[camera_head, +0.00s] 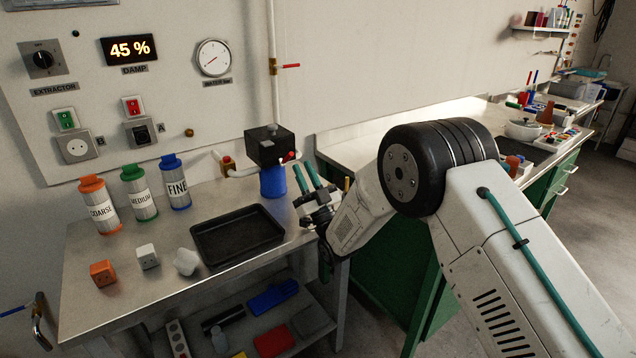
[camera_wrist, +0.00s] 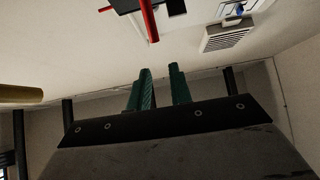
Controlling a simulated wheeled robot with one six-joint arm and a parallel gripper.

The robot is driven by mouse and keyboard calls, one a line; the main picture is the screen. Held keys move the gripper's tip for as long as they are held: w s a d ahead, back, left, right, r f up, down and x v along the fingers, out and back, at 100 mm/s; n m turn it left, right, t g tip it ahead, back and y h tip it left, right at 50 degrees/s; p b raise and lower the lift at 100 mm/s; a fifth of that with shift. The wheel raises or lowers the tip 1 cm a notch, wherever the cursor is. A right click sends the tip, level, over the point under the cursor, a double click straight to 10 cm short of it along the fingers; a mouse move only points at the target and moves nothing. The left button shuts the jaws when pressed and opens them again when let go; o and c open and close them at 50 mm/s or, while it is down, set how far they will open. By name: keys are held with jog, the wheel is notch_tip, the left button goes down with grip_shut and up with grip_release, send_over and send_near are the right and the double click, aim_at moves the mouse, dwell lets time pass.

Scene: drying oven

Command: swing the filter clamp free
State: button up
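A black filter housing (camera_head: 270,146) sits on the pipe above the bench, with a blue cup (camera_head: 273,182) below it. A small red handle (camera_head: 289,156) shows at its lower right; I take it for the clamp's lever. My gripper (camera_head: 306,178) is just right of the blue cup, its two teal fingers pointing up and left toward the housing. In the wrist view the fingers (camera_wrist: 160,82) stand apart with nothing between them. A red rod (camera_wrist: 150,20) hangs from a dark part (camera_wrist: 122,5) beyond the fingertips. I cannot tell the clamp's exact position.
A black tray (camera_head: 238,238) lies on the metal bench left of my gripper. A valve with a red lever (camera_head: 288,66) is on the vertical pipe. A green cabinet (camera_head: 400,290) stands right.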

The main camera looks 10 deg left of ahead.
jog(key=s+d, duration=0.4)
jog(key=d, duration=0.1)
jog(key=shift+s+d, duration=0.25)
jog(key=shift+s, duration=0.15)
jog(key=shift+c, duration=0.3)
